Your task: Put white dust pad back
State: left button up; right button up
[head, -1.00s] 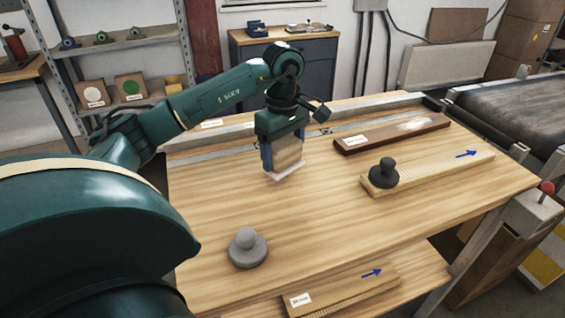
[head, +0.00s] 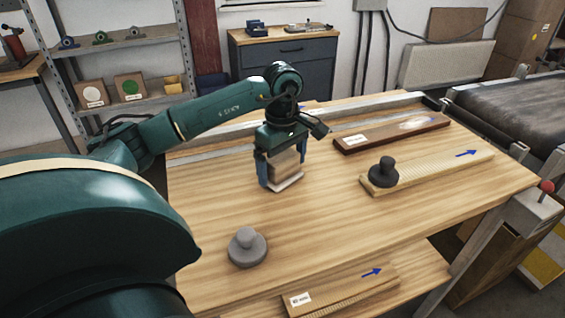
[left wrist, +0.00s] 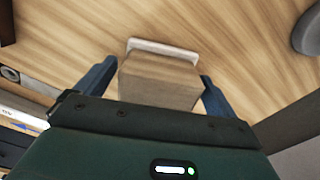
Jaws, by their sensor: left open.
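The white dust pad (head: 287,184) is a wooden block with a pale white base, near the back middle of the bench top. It looks upright and appears to rest on the wood. In the left wrist view its white base (left wrist: 163,47) shows beyond the brown block. My left gripper (head: 283,170) is above it with the fingers open, one on each side of the block. In the wrist view a small gap shows beside the block. My right gripper is out of view.
A grey round-knobbed puck (head: 247,248) stands at front left. A dark knobbed puck (head: 383,173) sits on a ridged board (head: 430,172) at right. A dark red board (head: 395,134) lies behind it. A metal rail (head: 225,140) runs along the back. The bench middle is clear.

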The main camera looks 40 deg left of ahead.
aim_at(282, 156)
pick_arm(q)
notch_tip(282, 156, up, 12)
jog(key=shift+f+p, duration=0.1)
jog(key=shift+p, duration=0.55)
jog(key=shift+r, duration=0.3)
jog(key=shift+f, duration=0.1)
